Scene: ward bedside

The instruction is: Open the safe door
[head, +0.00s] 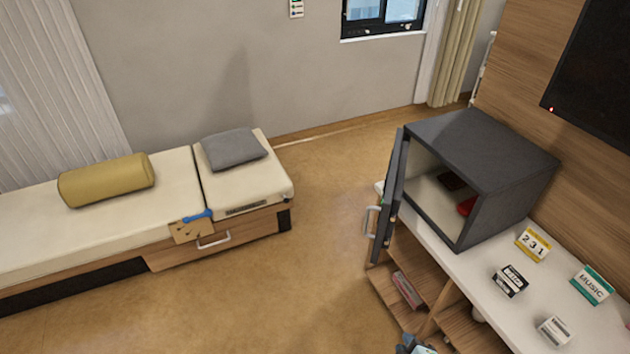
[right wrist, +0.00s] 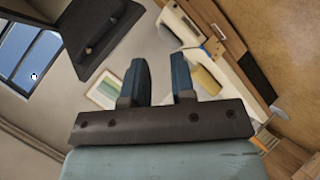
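The dark grey safe (head: 500,150) stands on the white cabinet top at the right in the head view. Its door (head: 391,190) stands wide open, swung out to the left, with a light handle (head: 371,221) on its outer face. Inside are a dark item (head: 452,181) and a red item (head: 467,206). My right gripper (head: 412,346) shows only in part at the bottom edge, apart from the door. In the right wrist view its fingers (right wrist: 160,80) are apart with nothing between them. A dark panel (right wrist: 95,35) shows upper left there; I cannot tell surely whether it is the door. My left gripper is not in view.
Open shelves (head: 420,265) lie below. A bed (head: 170,190) with a drawer stands at left. The floor (head: 320,240) between is clear.

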